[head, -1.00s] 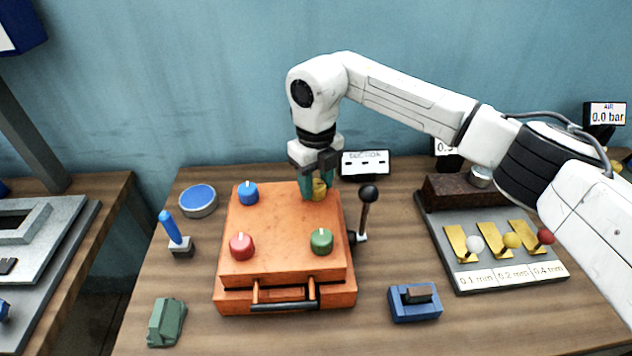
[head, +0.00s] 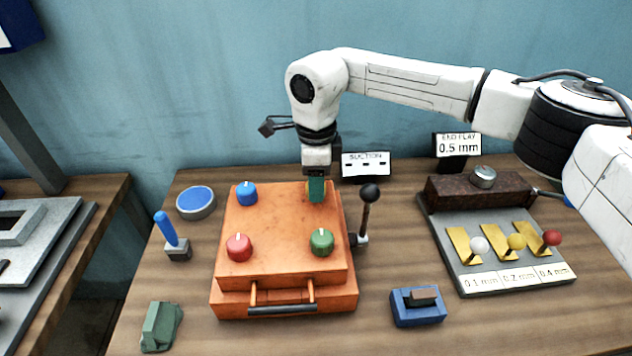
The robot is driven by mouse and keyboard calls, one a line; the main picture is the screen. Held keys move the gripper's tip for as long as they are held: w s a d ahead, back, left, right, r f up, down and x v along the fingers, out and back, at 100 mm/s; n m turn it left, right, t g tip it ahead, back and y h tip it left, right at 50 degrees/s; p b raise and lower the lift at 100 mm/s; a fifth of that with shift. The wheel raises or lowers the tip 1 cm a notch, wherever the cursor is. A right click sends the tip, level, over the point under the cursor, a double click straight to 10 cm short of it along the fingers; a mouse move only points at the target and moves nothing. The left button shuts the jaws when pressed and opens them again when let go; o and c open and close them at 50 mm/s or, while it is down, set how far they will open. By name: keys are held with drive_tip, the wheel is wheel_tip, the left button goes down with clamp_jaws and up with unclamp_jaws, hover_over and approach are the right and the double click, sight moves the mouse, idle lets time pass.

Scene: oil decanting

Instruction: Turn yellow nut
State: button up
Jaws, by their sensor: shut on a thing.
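The yellow nut (head: 309,188) is at the back right corner of the orange box (head: 283,222), mostly hidden behind my gripper's finger. My gripper (head: 316,189) points straight down over it and is shut on it. Only one teal finger shows clearly; the other is hidden behind it. The blue nut (head: 247,193), red nut (head: 239,247) and green nut (head: 321,242) sit on the other corners of the box top, each with a white mark.
A black-knobbed lever (head: 367,205) stands close to the right of the box. The suction display (head: 366,164) is behind it. A grey plate (head: 500,283) with three brass tabs lies at right. A blue block (head: 417,307) lies front right.

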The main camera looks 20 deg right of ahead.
drive_tip(key=n, duration=0.3)
drive_tip(key=shift+w+r+n, duration=0.1)
drive_tip(key=shift+n, duration=2)
drive_tip(key=o, duration=1.1)
drive_tip(key=shift+c, duration=0.2)
wheel_tip(320, 180, up, 11)
drive_tip(key=b, duration=0.1)
drive_tip(key=shift+b, duration=0.3)
